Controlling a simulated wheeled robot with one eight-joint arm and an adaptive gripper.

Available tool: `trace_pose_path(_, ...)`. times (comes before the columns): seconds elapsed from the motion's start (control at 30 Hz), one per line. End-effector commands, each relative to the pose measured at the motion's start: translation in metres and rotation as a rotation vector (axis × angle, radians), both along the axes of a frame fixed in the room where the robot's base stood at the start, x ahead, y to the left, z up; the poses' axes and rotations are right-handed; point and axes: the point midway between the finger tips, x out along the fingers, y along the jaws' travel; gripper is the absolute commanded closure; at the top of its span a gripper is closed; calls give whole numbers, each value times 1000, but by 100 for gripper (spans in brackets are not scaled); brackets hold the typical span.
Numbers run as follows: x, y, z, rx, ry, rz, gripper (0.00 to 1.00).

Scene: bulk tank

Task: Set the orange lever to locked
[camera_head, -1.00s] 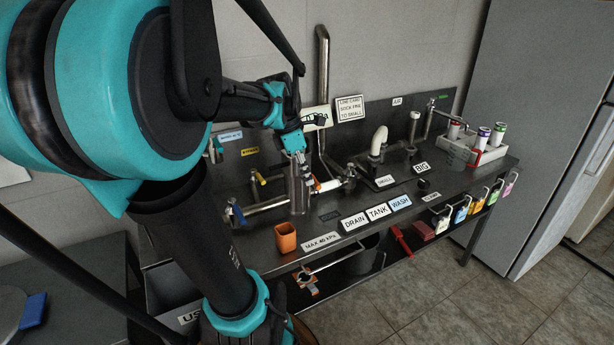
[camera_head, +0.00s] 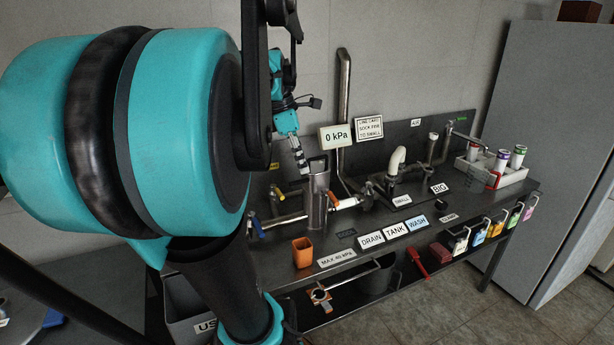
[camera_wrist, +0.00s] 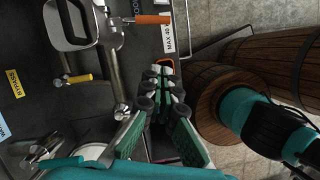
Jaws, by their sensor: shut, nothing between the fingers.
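The orange lever (camera_head: 334,200) sits on the pipework just right of the upright metal cylinder (camera_head: 317,200) on the bench. In the wrist view the orange lever (camera_wrist: 153,19) lies level near the top edge, pointing right from a metal pipe fitting. My gripper (camera_head: 304,170) is shut and empty, above and left of the cylinder and apart from the lever. In the wrist view my gripper (camera_wrist: 160,75) points up the picture, with its fingertips below the lever. No locked marking for the lever is readable.
A yellow lever (camera_wrist: 80,78) sits by the BYPASS label (camera_wrist: 14,83). An orange cup (camera_head: 302,252) stands at the bench front. The 0 kPa display (camera_head: 335,136), bent pipes (camera_head: 397,158) and a bottle rack (camera_head: 495,172) stand behind and right. Wooden barrels (camera_wrist: 225,95) show in the wrist view.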

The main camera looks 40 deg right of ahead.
Motion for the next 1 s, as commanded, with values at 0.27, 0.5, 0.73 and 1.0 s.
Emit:
trace_pose_path(0.27, 10, 16, -8, -90, 82, 76, 100)
trace_pose_path(0.5, 20, 34, -19, -259, 181, 174, 100)
trace_pose_path(0.73, 23, 38, -22, -330, 208, 202, 100)
trace_pose_path(1.0, 12, 17, -50, -329, 209, 199, 100)
